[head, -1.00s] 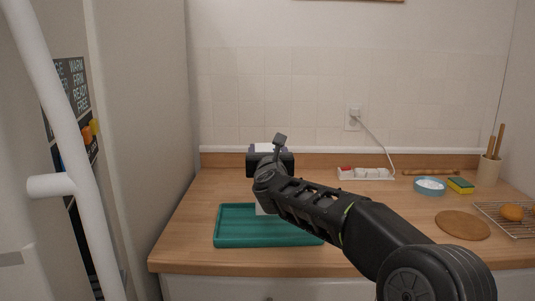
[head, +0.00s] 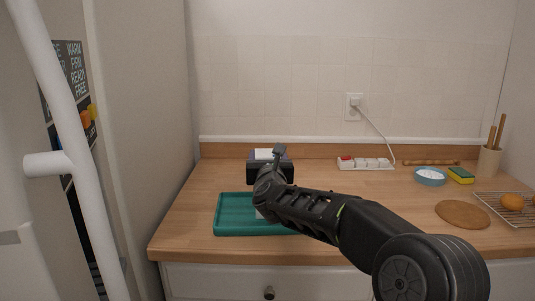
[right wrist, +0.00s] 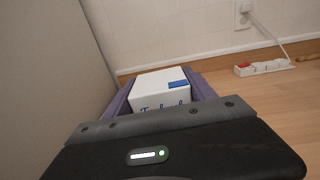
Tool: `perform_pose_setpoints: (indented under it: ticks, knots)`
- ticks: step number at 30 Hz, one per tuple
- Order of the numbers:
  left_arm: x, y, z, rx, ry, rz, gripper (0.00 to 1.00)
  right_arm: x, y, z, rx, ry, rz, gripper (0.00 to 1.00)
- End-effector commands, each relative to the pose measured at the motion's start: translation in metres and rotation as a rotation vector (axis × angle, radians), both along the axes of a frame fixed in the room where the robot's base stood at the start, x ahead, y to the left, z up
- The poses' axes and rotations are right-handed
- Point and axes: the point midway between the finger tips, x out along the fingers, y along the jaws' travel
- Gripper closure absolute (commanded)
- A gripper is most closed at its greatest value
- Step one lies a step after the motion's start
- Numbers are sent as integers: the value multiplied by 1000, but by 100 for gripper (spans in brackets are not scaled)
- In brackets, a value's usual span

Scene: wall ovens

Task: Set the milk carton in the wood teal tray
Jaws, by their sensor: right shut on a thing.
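The wood teal tray (head: 232,224) lies on the counter, left of the middle in the head view. The milk carton is white with blue lettering; its top (right wrist: 160,86) shows between my right gripper's purple fingers in the right wrist view. In the head view a bit of its white top (head: 264,154) shows above the gripper; most of it is hidden by my arm. I cannot tell whether the carton touches the tray floor. My left gripper is not in view.
A tall white panel with a handle (head: 50,164) stands at the left. A power strip (head: 365,163), blue bowl (head: 430,176), sponge (head: 460,175), utensil holder (head: 489,161), round board (head: 462,214) and wire rack (head: 497,204) are on the right. The counter (head: 375,190) between is mostly clear.

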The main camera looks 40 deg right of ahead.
Motion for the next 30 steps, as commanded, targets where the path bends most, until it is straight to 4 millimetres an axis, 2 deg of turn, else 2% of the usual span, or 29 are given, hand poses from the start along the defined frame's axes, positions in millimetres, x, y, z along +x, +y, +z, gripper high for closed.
perform_pose_setpoints:
  ticks: [1, 7, 8, 9, 16, 26, 30]
  knots:
    - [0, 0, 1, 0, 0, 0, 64, 0, 0, 5, -4, -7, -2, 100]
    - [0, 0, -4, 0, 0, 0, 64, -1, 0, 2, -3, -8, -1, 100]
    - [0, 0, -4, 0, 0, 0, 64, 0, 0, -2, 1, -1, 0, 36]
    - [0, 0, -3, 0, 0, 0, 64, 0, 0, -1, 0, 0, 0, 32]
    - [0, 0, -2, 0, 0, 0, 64, 0, 0, -1, 0, 0, 0, 15]
    - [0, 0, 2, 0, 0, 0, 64, 0, 0, 2, 0, 0, 0, 15]
    - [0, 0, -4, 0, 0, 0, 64, -11, 7, 0, 2, -1, 0, 15]
